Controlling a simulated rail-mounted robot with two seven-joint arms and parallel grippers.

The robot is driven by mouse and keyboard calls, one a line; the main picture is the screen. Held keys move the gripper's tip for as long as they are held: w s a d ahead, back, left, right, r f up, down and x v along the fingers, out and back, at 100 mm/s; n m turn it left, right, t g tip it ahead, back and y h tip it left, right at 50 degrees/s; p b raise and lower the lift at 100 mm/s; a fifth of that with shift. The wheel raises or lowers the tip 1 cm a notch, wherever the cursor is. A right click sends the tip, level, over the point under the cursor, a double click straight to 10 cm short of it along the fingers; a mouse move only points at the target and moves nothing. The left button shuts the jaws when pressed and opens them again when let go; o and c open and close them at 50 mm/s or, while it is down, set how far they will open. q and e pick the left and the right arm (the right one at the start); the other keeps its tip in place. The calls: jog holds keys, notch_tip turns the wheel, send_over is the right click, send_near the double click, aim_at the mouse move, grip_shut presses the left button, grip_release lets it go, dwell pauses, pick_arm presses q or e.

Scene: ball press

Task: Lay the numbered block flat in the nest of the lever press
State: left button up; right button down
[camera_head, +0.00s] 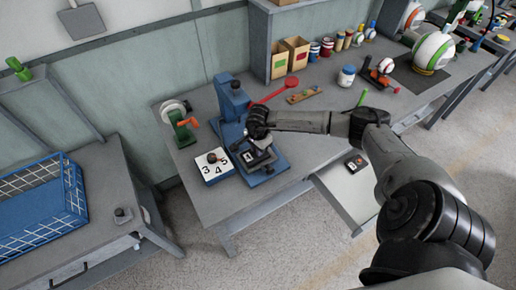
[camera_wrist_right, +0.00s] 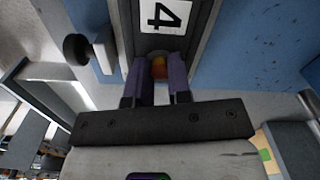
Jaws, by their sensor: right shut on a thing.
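The numbered block (camera_head: 249,157) is dark with a white label; the label reads 4 in the right wrist view (camera_wrist_right: 165,14). My right gripper (camera_wrist_right: 160,66) is shut on its near end, with a small orange-red round part between the purple fingers. In the head view the right gripper (camera_head: 260,140) is over the base of the blue lever press (camera_head: 233,97). Grey side walls flank the block in the wrist view, seemingly the nest (camera_wrist_right: 208,30). The gripper partly hides the nest, so I cannot tell if the block lies fully flat. My left gripper is not in view.
A white 3-4-5 board (camera_head: 213,174) stands left of the press. The red-ended lever (camera_head: 291,83) sticks out right. A green-and-white reel stand (camera_head: 178,122) is behind left. An open drawer (camera_head: 340,195) holds another dark block (camera_head: 355,163). Blue crate (camera_head: 40,205) at left.

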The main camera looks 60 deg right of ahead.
jog(key=c, duration=1.5)
grip_release()
jog(key=shift+f, duration=0.15)
jog(key=o, duration=0.4)
jog(key=shift+o, duration=0.2)
